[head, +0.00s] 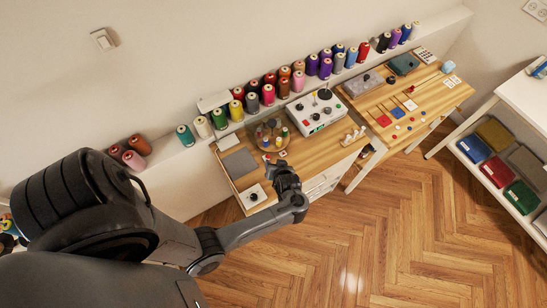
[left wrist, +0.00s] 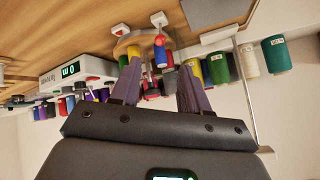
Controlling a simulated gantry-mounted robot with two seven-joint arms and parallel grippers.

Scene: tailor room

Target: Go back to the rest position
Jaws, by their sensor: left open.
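My left gripper (head: 285,177) is over the front part of the left wooden table (head: 310,157) in the head view. In the left wrist view its two fingers (left wrist: 158,88) stand apart, and I see nothing held between them. A round wooden holder with small coloured spools (head: 270,137) lies just behind the gripper in the head view. The holder (left wrist: 128,45) also shows beyond the fingertips in the left wrist view, which appears upside down. My left arm fills the lower left of the head view. My right gripper is in neither view.
A white control box (head: 316,110) stands at the table's back. A grey pad (head: 240,163) and a white block with a dark knob (head: 253,196) lie left of the gripper. Thread cones line the wall ledge. A second table (head: 425,100) stands right. The wooden floor (head: 400,230) is clear.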

